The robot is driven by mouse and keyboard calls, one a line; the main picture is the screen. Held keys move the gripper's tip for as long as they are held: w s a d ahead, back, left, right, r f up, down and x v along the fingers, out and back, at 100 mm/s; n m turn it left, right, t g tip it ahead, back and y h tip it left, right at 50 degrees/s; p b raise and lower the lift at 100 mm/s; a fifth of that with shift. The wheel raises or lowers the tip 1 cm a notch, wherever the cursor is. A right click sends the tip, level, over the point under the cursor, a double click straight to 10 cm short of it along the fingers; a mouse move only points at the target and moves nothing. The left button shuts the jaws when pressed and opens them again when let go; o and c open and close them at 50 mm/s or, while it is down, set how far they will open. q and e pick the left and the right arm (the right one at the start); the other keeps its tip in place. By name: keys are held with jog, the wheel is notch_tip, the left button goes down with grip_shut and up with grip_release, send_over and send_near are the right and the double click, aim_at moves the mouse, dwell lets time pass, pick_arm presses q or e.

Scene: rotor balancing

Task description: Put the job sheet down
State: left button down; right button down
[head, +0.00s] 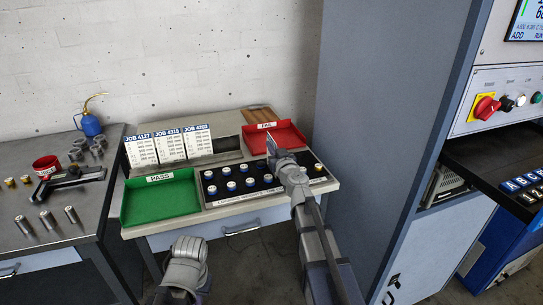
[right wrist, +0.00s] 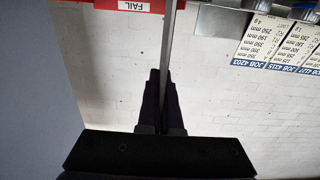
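Three white job sheets with blue headings, JOB 4127 (head: 141,152), JOB 4315 (head: 170,147) and JOB 4203 (head: 198,142), stand upright side by side at the back of the middle table; they also show upside down in the right wrist view, JOB 4203 (right wrist: 262,42) nearest. My right gripper (head: 274,148) is over the table near the red FAIL tray. In the right wrist view its dark fingers (right wrist: 162,78) are closed on a thin pale sheet (right wrist: 170,35) seen edge-on; its print is hidden. My left gripper (head: 186,262) is low in front of the table, its fingers unclear.
A green PASS tray (head: 127,212) is at the table's left, a red FAIL tray (head: 295,137) at the back right. A black holder (head: 208,202) with several blue and white capped pieces lies between. A tall grey cabinet (head: 365,100) stands close at the right.

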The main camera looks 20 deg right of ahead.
jog(key=shift+r, duration=0.1)
dwell(0.3)
notch_tip(320, 180, up, 18)
jog(key=p, duration=1.8)
notch_tip(320, 180, down, 18)
jog(key=b, duration=1.7)
jog(key=shift+b, duration=0.35)
jog(key=c, duration=1.6)
grip_release()
jog(key=shift+f, duration=0.2)
jog(key=c, duration=1.1)
grip_release()
jog(key=shift+r, duration=0.15)
